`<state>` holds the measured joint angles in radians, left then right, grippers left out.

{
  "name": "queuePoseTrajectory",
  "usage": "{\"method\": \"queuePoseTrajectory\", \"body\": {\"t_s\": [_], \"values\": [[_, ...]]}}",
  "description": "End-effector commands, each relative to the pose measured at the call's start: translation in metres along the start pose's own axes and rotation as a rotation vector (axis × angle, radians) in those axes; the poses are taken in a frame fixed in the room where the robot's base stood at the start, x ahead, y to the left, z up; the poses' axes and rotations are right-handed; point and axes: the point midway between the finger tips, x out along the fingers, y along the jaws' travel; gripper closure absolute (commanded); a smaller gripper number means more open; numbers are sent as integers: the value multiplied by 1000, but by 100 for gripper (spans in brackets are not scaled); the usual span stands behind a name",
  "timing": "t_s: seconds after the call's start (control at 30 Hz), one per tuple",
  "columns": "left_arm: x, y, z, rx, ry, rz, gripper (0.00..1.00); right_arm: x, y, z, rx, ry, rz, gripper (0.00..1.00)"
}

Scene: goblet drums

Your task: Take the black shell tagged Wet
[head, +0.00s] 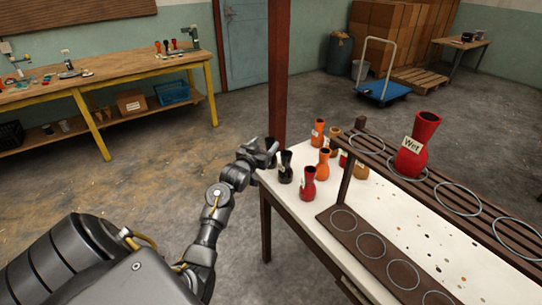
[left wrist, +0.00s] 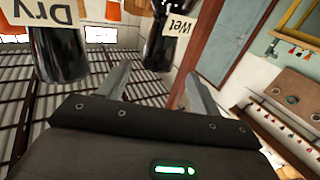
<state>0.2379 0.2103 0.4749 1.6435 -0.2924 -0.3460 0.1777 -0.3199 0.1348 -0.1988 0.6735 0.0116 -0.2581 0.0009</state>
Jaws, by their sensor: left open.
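Two black goblet-shaped shells stand at the near left corner of the white table. In the left wrist view, which shows them upside down, the black shell tagged Wet (left wrist: 160,45) is beyond my fingertips, roughly in line with the gap between them. The black shell tagged Dry (left wrist: 62,55) is to its left, outside the gap. In the head view one black shell (head: 285,168) shows clearly; the other (head: 270,146) is partly hidden by my gripper. My left gripper (head: 268,153) is open and empty beside them; it also shows in the left wrist view (left wrist: 158,72).
Red (head: 308,184) and orange (head: 323,165) shells stand close by on the white table (head: 318,215). A red shell tagged Wet (head: 418,143) stands on the slatted rack's upper level (head: 455,188). A dark red post (head: 278,80) rises just behind the black shells.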

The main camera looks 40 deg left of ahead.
Motion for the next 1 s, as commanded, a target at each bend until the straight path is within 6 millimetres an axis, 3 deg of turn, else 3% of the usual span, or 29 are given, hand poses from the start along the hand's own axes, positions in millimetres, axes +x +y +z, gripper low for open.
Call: {"method": "queuePoseTrajectory", "body": {"t_s": [0.23, 0.33, 0.6, 0.87, 1.0], "values": [[9, 2, 0, -1, 1, 2, 36, 0, 3, -16, 1, 23, 3, 48], [22, 4, 0, -2, 0, 2, 36, -2, 4, -20, 1, 28, 4, 48], [55, 6, 2, 1, 0, 2, 36, -3, 1, -15, 2, 20, 0, 48], [57, 5, 3, 1, 0, 2, 36, -3, -2, -7, 2, 9, -3, 48], [57, 5, 3, 1, 0, 1, 53, -3, -2, -6, 2, 8, -3, 48]]}}
